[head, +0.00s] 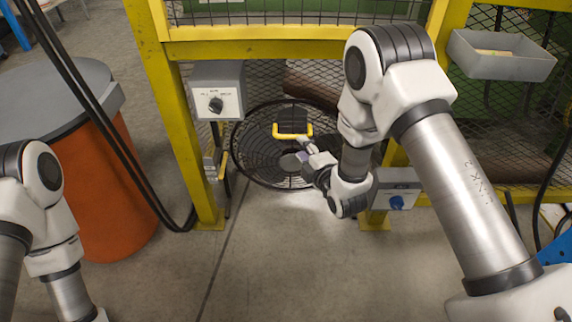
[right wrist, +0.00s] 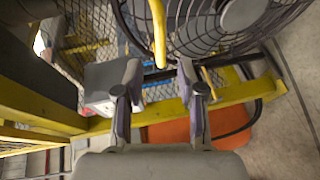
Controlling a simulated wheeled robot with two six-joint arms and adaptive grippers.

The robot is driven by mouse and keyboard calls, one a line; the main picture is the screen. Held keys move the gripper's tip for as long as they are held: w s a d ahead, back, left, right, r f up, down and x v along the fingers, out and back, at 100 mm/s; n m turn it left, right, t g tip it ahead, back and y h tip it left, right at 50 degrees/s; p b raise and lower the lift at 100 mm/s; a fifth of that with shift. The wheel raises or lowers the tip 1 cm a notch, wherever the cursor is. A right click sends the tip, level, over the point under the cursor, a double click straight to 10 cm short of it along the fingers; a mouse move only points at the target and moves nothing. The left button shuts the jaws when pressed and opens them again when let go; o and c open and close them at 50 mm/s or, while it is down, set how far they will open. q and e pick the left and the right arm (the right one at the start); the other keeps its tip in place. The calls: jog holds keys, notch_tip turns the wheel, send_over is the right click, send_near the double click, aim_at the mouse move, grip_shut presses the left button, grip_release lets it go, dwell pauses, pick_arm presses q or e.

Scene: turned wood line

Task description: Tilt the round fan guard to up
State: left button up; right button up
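The round fan guard (head: 258,153) is a black wire disc in the yellow frame, in the middle of the head view. A yellow handle (head: 293,136) crosses its upper part. The guard (right wrist: 205,28) and handle (right wrist: 159,38) also show at the top of the right wrist view. My right gripper (head: 306,146) is at the handle's lower right side. In the right wrist view its two fingers (right wrist: 160,70) stand wide apart, with the handle's near end between the tips and gaps on both sides. My left arm shows at lower left; its gripper is out of frame.
A grey box with a black knob (head: 217,97) hangs left of the guard, and one with a blue knob (head: 396,194) sits at lower right. Yellow posts (head: 178,120) flank the opening. An orange drum (head: 110,190) stands left. The floor in front is clear.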

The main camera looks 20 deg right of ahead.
aim_at(294, 138)
jog(key=b+x, duration=0.3)
jog(key=x, duration=0.5)
pick_arm(q)
notch_tip(294, 138, down, 4)
jog(key=shift+w, duration=0.1)
pick_arm(e)
jog(key=shift+s, duration=0.1)
grip_shut()
